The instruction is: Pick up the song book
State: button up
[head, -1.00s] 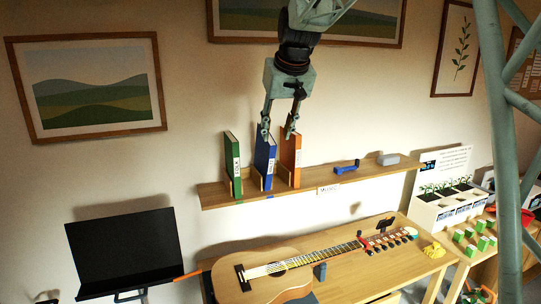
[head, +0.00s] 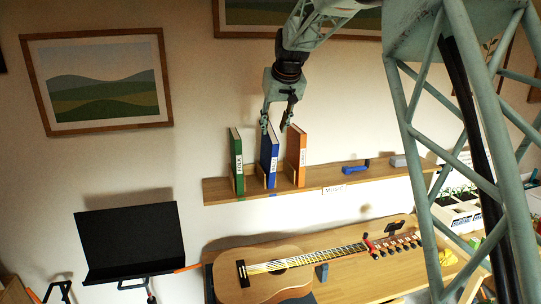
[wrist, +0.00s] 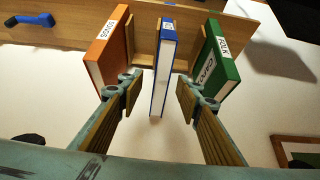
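The orange book (head: 296,158), whose spine label appears to read SONGS, stands upright at the right of a row of three on the wall shelf. It is at the upper left of the wrist view (wrist: 106,52). The blue book (head: 269,160) stands in the middle, and the green FOLK book (head: 236,165) at the left. My gripper (head: 274,129) is open and empty near the tops of the books. In the wrist view the blue book (wrist: 163,70) shows between its fingers, and the left finger overlaps the orange book's edge. Contact cannot be told.
Wooden dividers stand between the books on the shelf (head: 345,180). A blue object (head: 356,167) and a grey block (head: 398,160) lie farther right on it. Below are a guitar (head: 270,270) on a bench and a black music stand (head: 132,240).

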aim_at(268, 148)
jog(key=shift+f, duration=0.1)
jog(key=shift+p+x, duration=0.35)
jog(key=shift+x, duration=3.9)
jog(key=shift+p+x, duration=0.45)
jog(key=shift+x, duration=2.15)
jog(key=shift+s+a, duration=0.1)
jog(key=shift+c, duration=0.3)
grip_shut()
